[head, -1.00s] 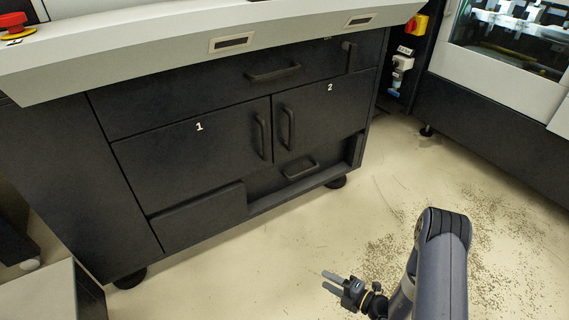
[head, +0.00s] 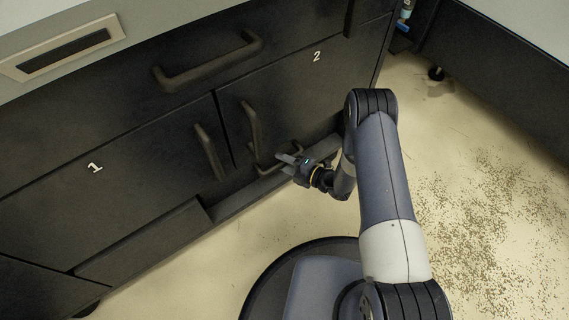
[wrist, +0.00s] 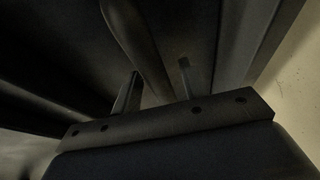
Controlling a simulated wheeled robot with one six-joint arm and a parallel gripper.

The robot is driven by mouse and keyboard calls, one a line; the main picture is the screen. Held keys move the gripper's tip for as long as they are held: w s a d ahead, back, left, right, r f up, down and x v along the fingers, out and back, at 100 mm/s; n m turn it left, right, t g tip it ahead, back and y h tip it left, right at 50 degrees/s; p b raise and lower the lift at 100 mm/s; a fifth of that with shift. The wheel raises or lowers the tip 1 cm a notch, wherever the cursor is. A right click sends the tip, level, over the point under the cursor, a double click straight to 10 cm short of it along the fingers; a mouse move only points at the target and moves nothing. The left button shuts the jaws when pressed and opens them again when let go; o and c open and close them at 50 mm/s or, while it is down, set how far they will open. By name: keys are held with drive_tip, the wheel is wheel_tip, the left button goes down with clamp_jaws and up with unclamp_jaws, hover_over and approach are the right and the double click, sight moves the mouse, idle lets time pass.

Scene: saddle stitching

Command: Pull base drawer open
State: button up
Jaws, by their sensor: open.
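The base drawer sits low in the dark cabinet, recessed under the door marked 2. Its handle (head: 258,168) shows only in part in the head view, behind and beside my gripper. My gripper (head: 280,163) is open, with its fingers pointing left toward the cabinet, close to this handle. In the wrist view my two fingers (wrist: 157,85) stand apart, and a dark curved bar (wrist: 133,40) runs down between them in the picture. I cannot tell whether the fingers touch it. The drawer looks shut.
Door 2's upright handle (head: 252,125) hangs just above my gripper, with door 1's handle (head: 208,152) to its left. A wide upper drawer handle (head: 208,62) is higher. Open floor (head: 470,200) with scattered bits lies to the right.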

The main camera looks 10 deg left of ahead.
clamp_jaws()
idle(0.5)
